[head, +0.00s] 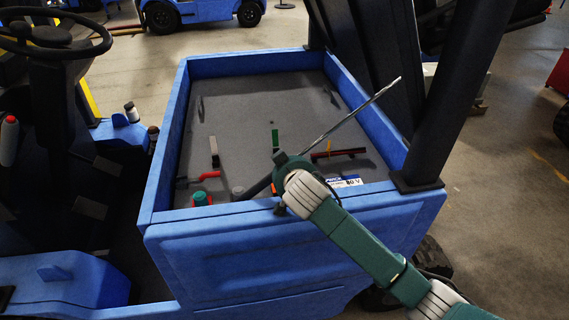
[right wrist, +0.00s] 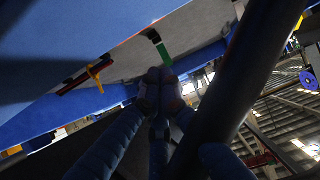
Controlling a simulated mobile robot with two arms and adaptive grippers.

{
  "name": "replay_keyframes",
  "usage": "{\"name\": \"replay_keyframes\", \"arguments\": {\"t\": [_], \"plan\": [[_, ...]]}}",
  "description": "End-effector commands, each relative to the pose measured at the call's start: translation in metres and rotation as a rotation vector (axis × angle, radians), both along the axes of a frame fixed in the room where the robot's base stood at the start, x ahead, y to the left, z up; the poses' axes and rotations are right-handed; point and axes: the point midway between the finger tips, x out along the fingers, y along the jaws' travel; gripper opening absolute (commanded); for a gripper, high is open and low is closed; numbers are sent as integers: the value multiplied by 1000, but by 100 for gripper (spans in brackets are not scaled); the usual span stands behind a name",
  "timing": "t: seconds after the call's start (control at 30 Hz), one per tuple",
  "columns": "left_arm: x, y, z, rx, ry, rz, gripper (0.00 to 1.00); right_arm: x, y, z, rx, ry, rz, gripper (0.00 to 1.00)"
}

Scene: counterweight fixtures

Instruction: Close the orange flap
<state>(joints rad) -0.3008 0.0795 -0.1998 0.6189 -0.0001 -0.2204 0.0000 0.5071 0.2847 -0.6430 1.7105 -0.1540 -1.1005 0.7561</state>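An orange upright piece (head: 329,147), which looks like the flap, stands on a dark red bar on the grey bed floor. In the right wrist view it is the orange piece (right wrist: 98,73) left of the middle, on its dark bar. My right arm reaches in from the lower right over the near wall of the bed. My left gripper is out of view.
A dark post (head: 455,95) rises at the right corner.

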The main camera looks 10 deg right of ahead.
Motion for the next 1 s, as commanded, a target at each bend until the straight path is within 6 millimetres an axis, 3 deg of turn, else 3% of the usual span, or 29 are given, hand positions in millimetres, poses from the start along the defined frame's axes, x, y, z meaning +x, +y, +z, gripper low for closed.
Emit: {"name": "replay_keyframes", "arguments": {"t": [0.3, 0.53, 1.0], "plan": [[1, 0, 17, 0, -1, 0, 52, 0, 0, 15, 0, 1, 0, 0], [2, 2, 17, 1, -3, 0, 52, -7, 1, 18, 1, 1, 0, 0], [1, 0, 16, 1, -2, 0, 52, -87, 1, 61, 3, -1, 2, 0]]}}
